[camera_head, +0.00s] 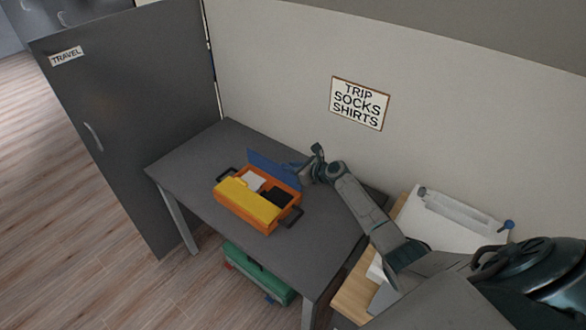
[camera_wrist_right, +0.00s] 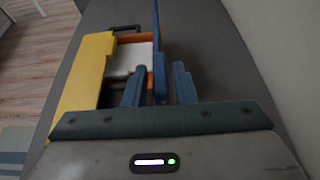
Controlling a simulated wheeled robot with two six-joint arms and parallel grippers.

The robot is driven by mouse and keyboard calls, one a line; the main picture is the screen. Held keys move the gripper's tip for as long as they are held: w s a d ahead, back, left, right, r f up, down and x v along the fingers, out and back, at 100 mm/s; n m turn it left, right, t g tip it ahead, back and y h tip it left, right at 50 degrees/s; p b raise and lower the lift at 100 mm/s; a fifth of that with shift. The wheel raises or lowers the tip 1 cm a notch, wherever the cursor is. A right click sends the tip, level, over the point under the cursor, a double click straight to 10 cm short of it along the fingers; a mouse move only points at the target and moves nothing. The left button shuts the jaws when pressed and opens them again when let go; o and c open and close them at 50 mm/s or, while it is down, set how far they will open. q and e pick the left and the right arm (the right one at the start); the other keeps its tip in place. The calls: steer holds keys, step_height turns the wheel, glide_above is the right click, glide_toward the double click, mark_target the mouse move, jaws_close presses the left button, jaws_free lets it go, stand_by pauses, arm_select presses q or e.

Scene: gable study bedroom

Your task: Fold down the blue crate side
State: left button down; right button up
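The orange crate (camera_head: 254,216) sits on the dark grey desk. Its blue side (camera_head: 272,171) stands up along the back, tilted a little outward, and shows edge-on in the right wrist view (camera_wrist_right: 159,50). A yellow side (camera_head: 249,201) lies along the front. A white item (camera_head: 251,182) and a black item (camera_head: 277,197) are inside. My right gripper (camera_head: 296,170) is at the right end of the blue side. In the right wrist view its two fingers (camera_wrist_right: 158,87) are apart, one on each side of the blue panel; contact is unclear. My left gripper is out of view.
The desk (camera_head: 198,168) has free room left and front of the crate. The wall behind carries a sign (camera_head: 359,103). A grey cabinet (camera_head: 140,130) stands left. A green case (camera_head: 258,272) is under the desk; a wooden-topped unit (camera_head: 356,296) stands right.

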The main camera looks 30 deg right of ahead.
jaws_close()
steer(key=s+a+f+n+t+h+p, duration=0.1)
steer(key=s+a+n+h, duration=0.1)
steer(key=a+n, duration=0.2)
steer(key=shift+a+f+n+t+h+p, duration=0.15)
steer(key=shift+a+n+t+h+p, duration=0.2)
steer(key=shift+a, duration=0.4)
steer(key=shift+s, duration=0.15)
steer(key=shift+o, duration=1.7)
jaws_free()
